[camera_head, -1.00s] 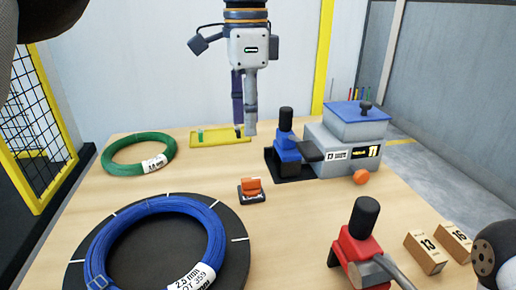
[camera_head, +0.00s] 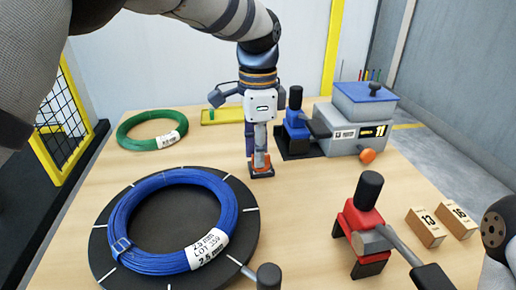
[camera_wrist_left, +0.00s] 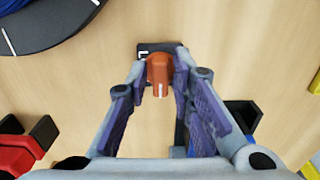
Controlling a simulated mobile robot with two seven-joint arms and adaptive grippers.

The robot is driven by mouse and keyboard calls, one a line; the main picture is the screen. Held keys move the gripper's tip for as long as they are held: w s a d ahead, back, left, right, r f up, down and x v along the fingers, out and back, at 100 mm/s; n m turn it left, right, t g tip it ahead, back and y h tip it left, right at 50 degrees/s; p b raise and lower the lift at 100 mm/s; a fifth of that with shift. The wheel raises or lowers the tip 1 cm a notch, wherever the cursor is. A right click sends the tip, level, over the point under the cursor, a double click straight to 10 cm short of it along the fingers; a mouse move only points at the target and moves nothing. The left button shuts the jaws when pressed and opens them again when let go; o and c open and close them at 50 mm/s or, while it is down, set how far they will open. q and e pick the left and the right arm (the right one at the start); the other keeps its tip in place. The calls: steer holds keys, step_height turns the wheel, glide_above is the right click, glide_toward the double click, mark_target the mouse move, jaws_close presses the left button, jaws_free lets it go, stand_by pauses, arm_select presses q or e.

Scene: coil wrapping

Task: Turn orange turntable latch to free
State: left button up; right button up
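The orange turntable latch (camera_head: 261,160) is a small knob on a dark base, right of the black turntable (camera_head: 246,215). In the left wrist view the latch (camera_wrist_left: 160,72) has a white line pointing toward the gripper's palm, and white marking shows on its base. My left gripper (camera_head: 259,152) points down over it. In the left wrist view its fingers (camera_wrist_left: 161,62) stand apart, one on each side of the knob, with small gaps seeming to show; contact is unclear. A blue wire coil (camera_head: 125,217) lies on the turntable. My right gripper is not in view.
A red clamp (camera_head: 362,222) and numbered blocks (camera_head: 424,228) are at front right. A green coil (camera_head: 130,141) and yellow tray (camera_head: 228,115) lie behind.

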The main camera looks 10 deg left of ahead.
arm_select(q)
jaws_close()
steer(key=shift+r+n, duration=0.1)
steer(key=shift+n, duration=0.2)
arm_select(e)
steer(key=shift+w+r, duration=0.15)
arm_select(q)
steer(key=n+p, duration=0.1)
steer(key=n, duration=0.1)
steer(key=shift+d+r+n, duration=0.1)
steer(key=shift+n, duration=0.3)
steer(key=n, duration=0.5)
steer(key=shift+s+d+p, duration=0.1)
steer(key=shift+p, duration=0.2)
steer(key=n, duration=0.5)
steer(key=shift+d, duration=0.1)
steer(key=shift+d+n, duration=0.1)
steer(key=shift+n, duration=2.1)
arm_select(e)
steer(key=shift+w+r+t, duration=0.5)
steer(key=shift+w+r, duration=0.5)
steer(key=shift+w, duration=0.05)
arm_select(q)
steer(key=o, duration=0.6)
jaws_free()
steer(key=shift+c, duration=0.2)
